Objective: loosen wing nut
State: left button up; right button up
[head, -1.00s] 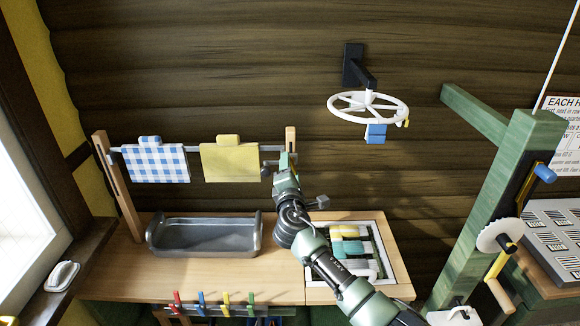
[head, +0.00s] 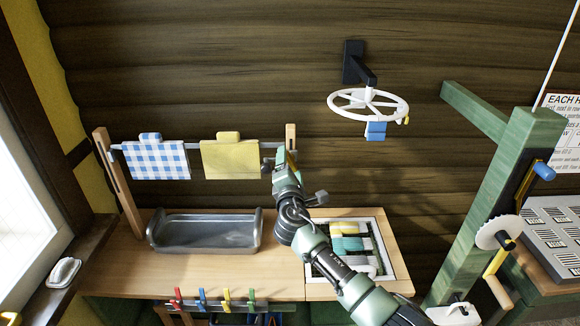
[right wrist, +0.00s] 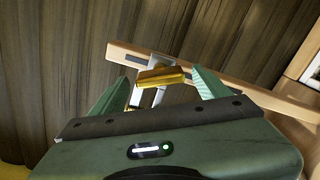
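A gold wing nut (right wrist: 162,77) sits on a grey metal piece (right wrist: 153,92) at the slotted wooden post (right wrist: 260,91) in the right wrist view. My right gripper (right wrist: 161,86) is open, with its two green fingers on either side of the nut and visible gaps between. In the head view my right gripper (head: 284,165) is at the right post (head: 291,137) of the cloth rail and hides the nut there. My left gripper is not in view.
The rail holds a blue checked cloth (head: 156,160) and a yellow cloth (head: 230,160). Below stand a grey metal trough (head: 205,232) and a framed tray (head: 393,263) of folded cloths on the wooden bench (head: 280,275). A white wheel (head: 368,103) hangs at upper right.

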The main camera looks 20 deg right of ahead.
jog(key=shift+s, duration=0.1)
jog(key=b+v, duration=0.1)
jog(key=v, duration=0.6)
jog(key=shift+s+b, duration=0.35)
jog(key=shift+b, duration=0.05)
jog(key=shift+a, duration=0.15)
